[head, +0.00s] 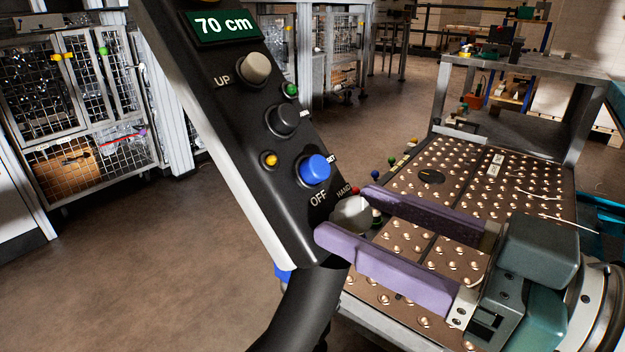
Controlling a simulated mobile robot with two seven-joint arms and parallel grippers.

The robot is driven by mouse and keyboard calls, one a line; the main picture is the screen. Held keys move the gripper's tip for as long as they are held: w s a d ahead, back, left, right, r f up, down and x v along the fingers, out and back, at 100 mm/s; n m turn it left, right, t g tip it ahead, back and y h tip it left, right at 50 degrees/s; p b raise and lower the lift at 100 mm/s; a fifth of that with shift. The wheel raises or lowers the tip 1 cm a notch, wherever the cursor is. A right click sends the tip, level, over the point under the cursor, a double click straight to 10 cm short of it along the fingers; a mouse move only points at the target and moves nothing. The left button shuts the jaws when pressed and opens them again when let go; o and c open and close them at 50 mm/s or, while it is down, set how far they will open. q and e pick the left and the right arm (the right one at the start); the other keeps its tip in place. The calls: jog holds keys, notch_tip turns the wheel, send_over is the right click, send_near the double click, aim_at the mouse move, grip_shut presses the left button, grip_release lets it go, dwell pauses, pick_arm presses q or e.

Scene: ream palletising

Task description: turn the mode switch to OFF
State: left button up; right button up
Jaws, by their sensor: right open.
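The black control panel (265,130) stands tilted in the middle of the head view, with a display reading 70 cm. The mode switch (351,214) is a grey knob near its lower right edge, beside the labels OFF and HAND. Which label it points to I cannot tell. My right gripper (345,212) comes in from the right with two purple fingers. It is open, one fingertip on the upper right side of the knob and the other on its lower left side. Whether they touch it is unclear. My left gripper is out of view.
A blue button (315,170) sits just above the OFF label. A grey knob (254,68) marked UP and a dark knob (283,121) are higher up. A ball-studded table (427,177) lies behind my right gripper. Mesh cages (85,100) stand at the back left, with open floor before them.

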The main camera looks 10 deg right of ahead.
grip_shut()
dwell(0.3)
jog(key=shift+n+y, duration=0.3)
jog(key=shift+n, duration=0.1)
jog(key=n+g+y, duration=0.1)
jog(key=n, duration=0.1)
jog(key=n+g+p, duration=0.1)
jog(key=n, duration=0.1)
jog(key=shift+w+d+r+n+g+y, duration=0.1)
jog(key=shift+w+d+n+g+y, duration=0.1)
jog(key=shift+n+g+y, duration=0.15)
jog(key=n+g, duration=0.2)
jog(key=n+g+y+p, duration=0.1)
jog(key=n+g, duration=0.1)
jog(key=n, duration=0.1)
jog(key=shift+w+r+n+y, duration=0.1)
jog(key=shift+w+n+y, duration=0.05)
jog(key=shift+n+y, duration=0.1)
jog(key=shift+n+g, duration=0.25)
jog(key=shift+n, duration=0.45)
grip_release()
